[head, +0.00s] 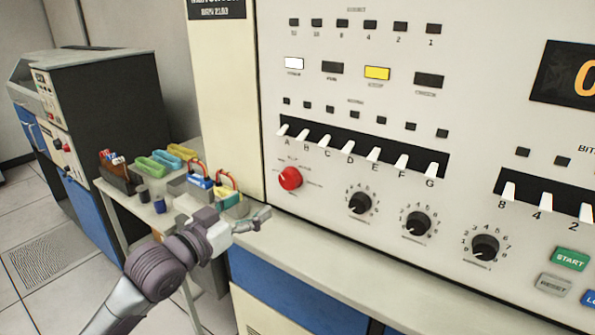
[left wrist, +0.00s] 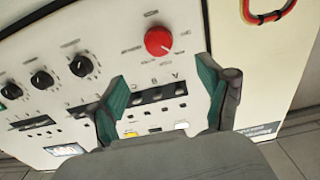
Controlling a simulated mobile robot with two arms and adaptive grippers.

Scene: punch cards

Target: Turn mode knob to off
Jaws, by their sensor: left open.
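The red mode knob (head: 290,178) sits on the cream panel below the left end of the lettered switch row. It also shows in the left wrist view (left wrist: 158,41), beyond the fingertips and roughly between them. My left gripper (head: 262,214) is below and left of the knob in the head view, near the ledge. In the left wrist view its two green-padded fingers (left wrist: 158,90) are spread apart with nothing between them. The gripper is apart from the knob. The labels around the knob are too small to read. My right gripper is not in view.
Black dials (head: 417,223) line the panel right of the red knob. White lever switches (head: 349,148) stick out above it. A ledge (head: 330,250) runs below the panel. A small table at left holds colored trays (head: 152,166), a cup (head: 159,204) and padlock-like items (head: 200,178).

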